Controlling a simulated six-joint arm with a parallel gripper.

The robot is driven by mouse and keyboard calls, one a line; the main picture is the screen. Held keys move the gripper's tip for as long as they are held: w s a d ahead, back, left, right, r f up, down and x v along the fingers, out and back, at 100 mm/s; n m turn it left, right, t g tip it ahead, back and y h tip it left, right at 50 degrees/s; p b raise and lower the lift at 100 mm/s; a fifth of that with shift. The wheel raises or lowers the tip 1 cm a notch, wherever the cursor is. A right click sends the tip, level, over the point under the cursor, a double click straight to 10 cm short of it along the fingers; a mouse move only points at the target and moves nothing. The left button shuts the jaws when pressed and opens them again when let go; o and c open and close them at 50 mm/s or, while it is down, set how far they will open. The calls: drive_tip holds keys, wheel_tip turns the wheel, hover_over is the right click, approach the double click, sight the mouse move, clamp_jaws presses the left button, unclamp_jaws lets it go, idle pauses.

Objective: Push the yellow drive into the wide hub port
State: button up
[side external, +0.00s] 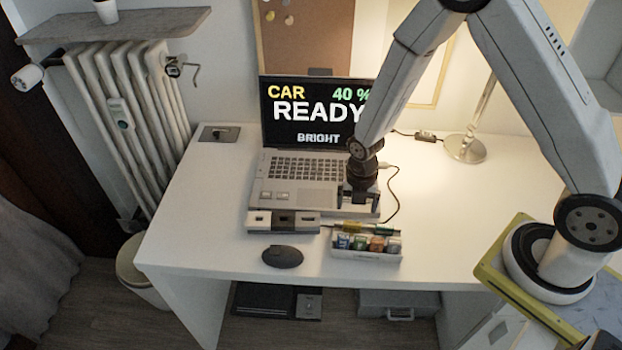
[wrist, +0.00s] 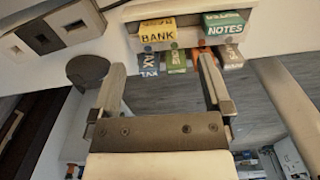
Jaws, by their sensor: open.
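The yellow drive, labelled BANK (wrist: 158,31), is in the white drive tray (wrist: 128,12) in the wrist view. In the side view a small yellow piece (side external: 347,227) shows at the tray's back edge. The hub (side external: 259,228) is a low grey box with dark openings, left of the tray; it also shows at the upper left of the wrist view (wrist: 52,32). I cannot tell for sure which opening is widest. My gripper (side external: 359,203) is open and empty, above the desk behind the tray. In the wrist view its fingers (wrist: 162,70) are spread below the drives.
A teal NOTES drive (wrist: 223,24) and several other labelled drives share the tray. The laptop (side external: 310,168) stands open behind the hub, its screen reading CAR 40 % READY BRIGHT. A dark oval mouse (side external: 283,256) lies near the front edge. The desk's right side is mostly clear.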

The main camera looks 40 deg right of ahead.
sight(353, 222)
drive_tip(key=shift+f, duration=0.2)
drive_tip(key=shift+f, duration=1.15)
drive_tip(key=shift+w+a+f, duration=0.1)
drive_tip(key=shift+a+f, duration=0.05)
drive_tip(key=shift+f, duration=2.45)
drive_tip(key=c, duration=1.2)
drive_tip(key=shift+r, duration=0.15)
drive_tip(key=shift+r, duration=4.85)
